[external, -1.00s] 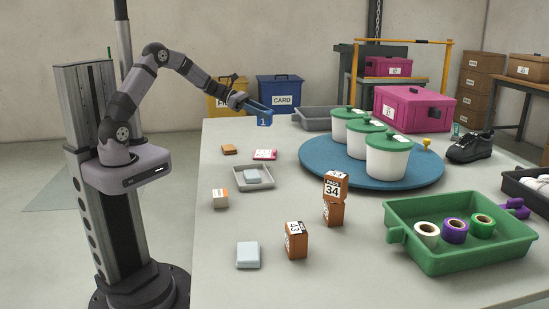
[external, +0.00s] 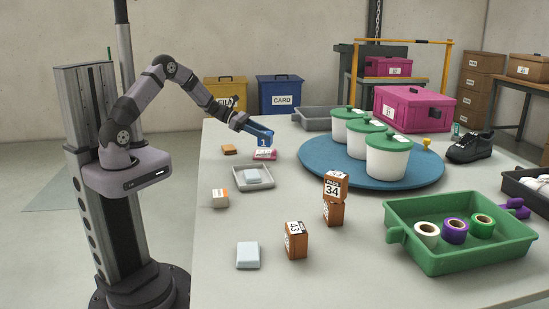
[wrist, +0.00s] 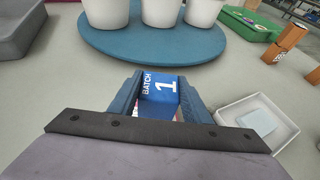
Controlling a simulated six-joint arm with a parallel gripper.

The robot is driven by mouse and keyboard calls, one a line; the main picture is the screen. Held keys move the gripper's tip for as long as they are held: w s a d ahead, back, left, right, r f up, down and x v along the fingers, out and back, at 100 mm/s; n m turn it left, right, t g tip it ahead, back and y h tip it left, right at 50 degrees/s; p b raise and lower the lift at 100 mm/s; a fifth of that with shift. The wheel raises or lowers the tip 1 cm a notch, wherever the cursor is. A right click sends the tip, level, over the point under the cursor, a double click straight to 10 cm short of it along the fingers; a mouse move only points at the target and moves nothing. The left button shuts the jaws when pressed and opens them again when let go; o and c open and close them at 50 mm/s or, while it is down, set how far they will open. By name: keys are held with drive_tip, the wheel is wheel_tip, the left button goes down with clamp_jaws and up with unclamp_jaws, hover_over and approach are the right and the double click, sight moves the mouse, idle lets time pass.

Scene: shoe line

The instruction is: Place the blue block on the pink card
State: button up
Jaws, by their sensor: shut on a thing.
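The pink card (external: 264,156) lies flat on the table just below the block in the external view. The block looks roughly upright and a little above the card; the exact gap is hard to tell. In the wrist view, the block and fingers hide most of the card, with only slivers of pink and white visible.
A grey tray (external: 238,184) with a pale block (external: 253,176) stands in front of the card. A small orange-brown block (external: 229,149) lies to its left. A blue turntable (external: 330,179) with white, green-lidded tubs is to the right. Bare table lies between card and turntable.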

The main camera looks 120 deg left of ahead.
sight(265, 141)
drive_tip(key=shift+f+b, duration=0.35)
drive_tip(key=shift+f, duration=1.45)
drive_tip(key=shift+f, duration=0.15)
drive_tip(key=o, duration=1.1)
drive_tip(key=shift+s+r, duration=0.1)
drive_tip(key=shift+r, duration=0.1)
drive_tip(key=p+v, duration=0.1)
drive_tip(key=v, duration=1.1)
drive_tip(key=shift+d, duration=0.1)
